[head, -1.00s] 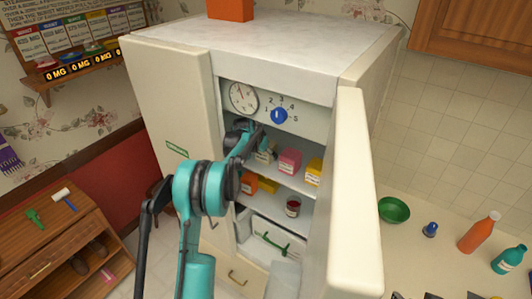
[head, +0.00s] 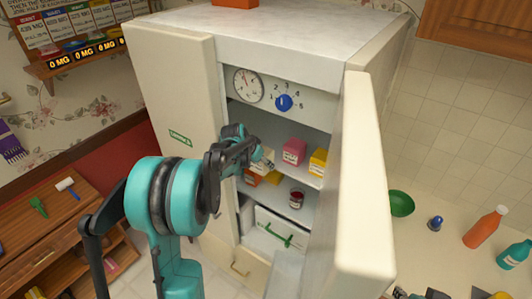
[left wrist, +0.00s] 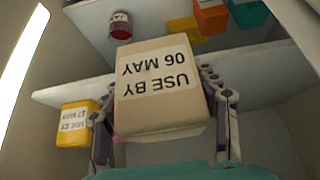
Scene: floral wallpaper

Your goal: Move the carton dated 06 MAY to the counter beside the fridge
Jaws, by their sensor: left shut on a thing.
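The cream carton (left wrist: 160,98) has a white label reading USE BY 06 MAY, upside down in the left wrist view. My left gripper (left wrist: 163,110) is shut on it, with one finger on each side. In the head view my left gripper (head: 257,155) reaches into the open fridge (head: 290,29) at the upper shelf, and the carton (head: 264,160) shows partly behind the fingers. The counter (head: 445,262) lies to the right of the fridge.
A pink carton (head: 294,151) and a yellow carton (head: 318,162) stand on the same shelf, close right. A dark red jar (head: 296,198) stands below. The open door (head: 362,180) stands between shelves and counter. A green bowl (head: 400,203) and bottles occupy the counter.

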